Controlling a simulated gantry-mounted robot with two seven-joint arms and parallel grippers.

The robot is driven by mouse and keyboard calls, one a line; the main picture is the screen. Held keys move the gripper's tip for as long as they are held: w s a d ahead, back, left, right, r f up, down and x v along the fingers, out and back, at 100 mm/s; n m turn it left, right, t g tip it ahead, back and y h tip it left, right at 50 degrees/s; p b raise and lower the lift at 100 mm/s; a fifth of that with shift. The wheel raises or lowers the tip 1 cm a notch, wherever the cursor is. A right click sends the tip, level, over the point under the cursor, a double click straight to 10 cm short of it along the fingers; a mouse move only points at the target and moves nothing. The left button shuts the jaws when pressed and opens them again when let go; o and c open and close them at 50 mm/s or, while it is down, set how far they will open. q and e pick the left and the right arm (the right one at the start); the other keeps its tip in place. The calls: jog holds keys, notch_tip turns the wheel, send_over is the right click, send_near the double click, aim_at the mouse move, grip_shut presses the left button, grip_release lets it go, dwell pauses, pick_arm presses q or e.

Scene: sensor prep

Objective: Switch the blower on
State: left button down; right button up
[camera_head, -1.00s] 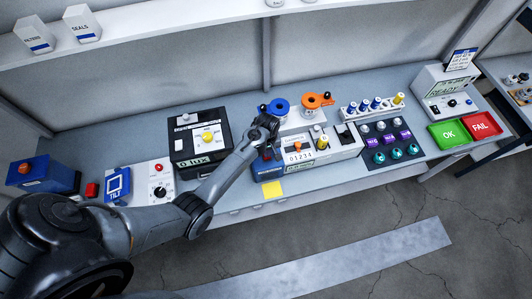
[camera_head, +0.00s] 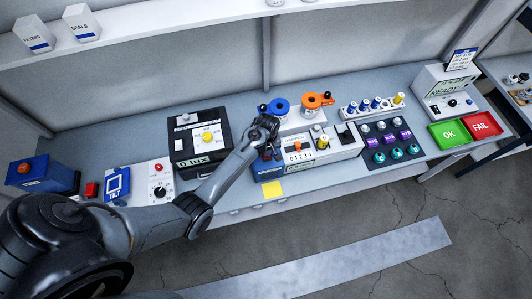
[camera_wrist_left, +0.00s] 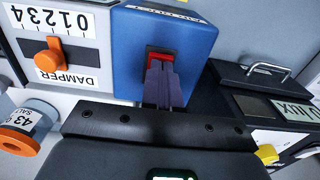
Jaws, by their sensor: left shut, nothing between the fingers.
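The blower box (camera_wrist_left: 200,35) is blue, with a red rocker switch (camera_wrist_left: 158,53) in a dark frame on its face. In the head view the blue box (camera_head: 262,168) is partly covered by my left gripper (camera_head: 268,150). In the left wrist view my left gripper (camera_wrist_left: 163,78) is shut and empty, its fingertips at the red switch and covering part of it. I cannot tell whether the tips touch the switch or which way it is tipped. My right gripper is not in view.
A white damper panel (camera_wrist_left: 85,30) with an orange lever (camera_wrist_left: 48,58) stands right beside the blue box. The black lux box (camera_head: 185,148) is to its left in the head view.

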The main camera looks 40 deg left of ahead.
pick_arm(q)
jog(key=shift+f+b, duration=0.35)
jog(key=shift+f, duration=0.35)
dwell(0.3)
notch_tip(320, 180, up, 3)
jog(key=p, duration=0.2)
jog(key=shift+f+p, duration=0.1)
jog(key=shift+p, duration=0.2)
jog(key=shift+r, duration=2.1)
